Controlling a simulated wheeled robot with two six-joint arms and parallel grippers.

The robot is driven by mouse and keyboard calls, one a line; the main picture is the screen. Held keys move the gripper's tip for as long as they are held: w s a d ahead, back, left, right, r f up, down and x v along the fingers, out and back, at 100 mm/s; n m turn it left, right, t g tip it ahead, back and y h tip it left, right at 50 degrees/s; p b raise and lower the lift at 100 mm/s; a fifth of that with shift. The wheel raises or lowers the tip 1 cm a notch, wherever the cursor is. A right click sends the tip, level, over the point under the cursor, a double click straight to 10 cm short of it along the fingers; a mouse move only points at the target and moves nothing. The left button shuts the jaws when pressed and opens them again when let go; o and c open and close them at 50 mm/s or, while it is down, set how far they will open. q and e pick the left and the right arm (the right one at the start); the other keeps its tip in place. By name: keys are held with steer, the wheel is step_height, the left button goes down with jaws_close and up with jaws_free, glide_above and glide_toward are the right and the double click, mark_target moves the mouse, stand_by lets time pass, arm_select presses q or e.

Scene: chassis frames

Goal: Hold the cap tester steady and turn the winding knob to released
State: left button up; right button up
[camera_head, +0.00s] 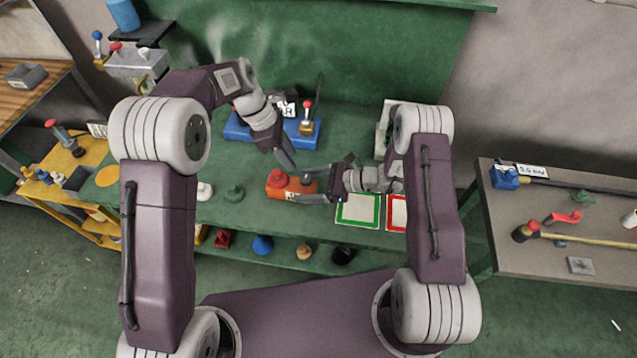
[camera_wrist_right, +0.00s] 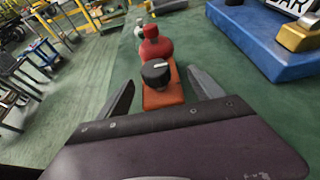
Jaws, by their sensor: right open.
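The cap tester (camera_head: 283,191) is a small orange block on the green bench. A red knob-like part (camera_head: 278,175) stands at its left end, and both also show in the right wrist view, the block (camera_wrist_right: 163,97) and the red part (camera_wrist_right: 155,46). A black round knob with a white mark (camera_wrist_right: 155,72) sits on the near end of the block in that view. My right gripper (camera_head: 308,184) is open, its fingers on either side of the block's near end; contact is unclear. My left gripper (camera_head: 291,164) points down above and behind the tester, its finger gap not visible.
A blue base (camera_head: 238,130) with a lettered plate and red-topped lever stands behind the tester. Green-framed (camera_head: 357,209) and red-framed (camera_head: 397,212) white panels lie to the right. Several coloured knobs sit below the bench's front edge.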

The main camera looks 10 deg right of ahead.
mark_target(293, 186)
steer(key=x, duration=0.4)
steer(key=shift+w+a+f, duration=0.1)
steer(key=shift+a, duration=0.2)
